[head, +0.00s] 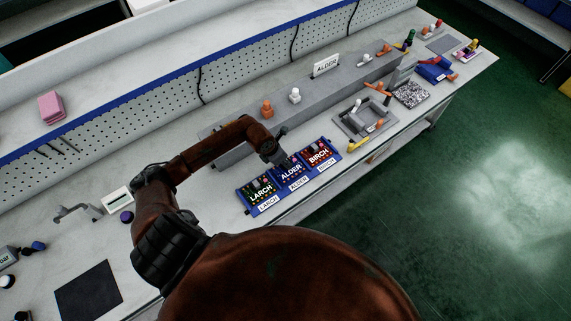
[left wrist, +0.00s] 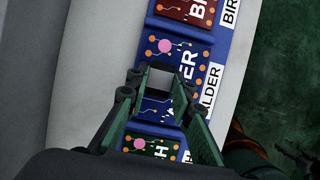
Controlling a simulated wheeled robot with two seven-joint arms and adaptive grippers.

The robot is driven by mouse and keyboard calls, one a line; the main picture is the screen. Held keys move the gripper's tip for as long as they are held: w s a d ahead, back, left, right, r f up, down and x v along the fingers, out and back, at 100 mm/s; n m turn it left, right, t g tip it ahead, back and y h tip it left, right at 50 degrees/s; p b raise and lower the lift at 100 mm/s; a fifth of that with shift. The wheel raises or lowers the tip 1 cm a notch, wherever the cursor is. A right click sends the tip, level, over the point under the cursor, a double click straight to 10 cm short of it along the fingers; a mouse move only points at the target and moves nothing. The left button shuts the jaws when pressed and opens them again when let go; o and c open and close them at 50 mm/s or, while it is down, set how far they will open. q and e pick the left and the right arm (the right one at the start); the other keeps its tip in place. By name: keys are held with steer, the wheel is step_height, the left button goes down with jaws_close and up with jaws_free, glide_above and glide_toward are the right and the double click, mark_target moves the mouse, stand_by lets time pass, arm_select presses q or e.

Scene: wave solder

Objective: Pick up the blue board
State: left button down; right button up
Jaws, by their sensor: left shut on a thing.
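The blue board (head: 291,172), printed ALDER, lies in the middle slot of a blue rack (head: 249,209) on the bench. It also shows in the left wrist view (left wrist: 178,47) with a pink round part and orange dots. My left gripper (head: 281,162) reaches over the board from its far side. In the left wrist view, its fingers (left wrist: 161,84) are closed on a grey upright part at the middle of the board. The fingers hide part of the board. I cannot tell whether it is lifted.
The green LARCH board (head: 258,191) and red BIRCH board (head: 319,153) sit close on either side. A grey fixture (head: 352,126) with orange and yellow levers stands to the right. A long grey machine (head: 330,88) with an ALDER sign (head: 326,64) runs behind.

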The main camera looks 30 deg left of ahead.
arm_select(q)
steer(key=s+a+r+b, duration=0.1)
steer(key=s+r, duration=1)
steer(key=s, duration=0.3)
steer(key=shift+a+r+b, duration=0.15)
steer(key=shift+a+b, duration=0.05)
steer(key=shift+b, duration=0.1)
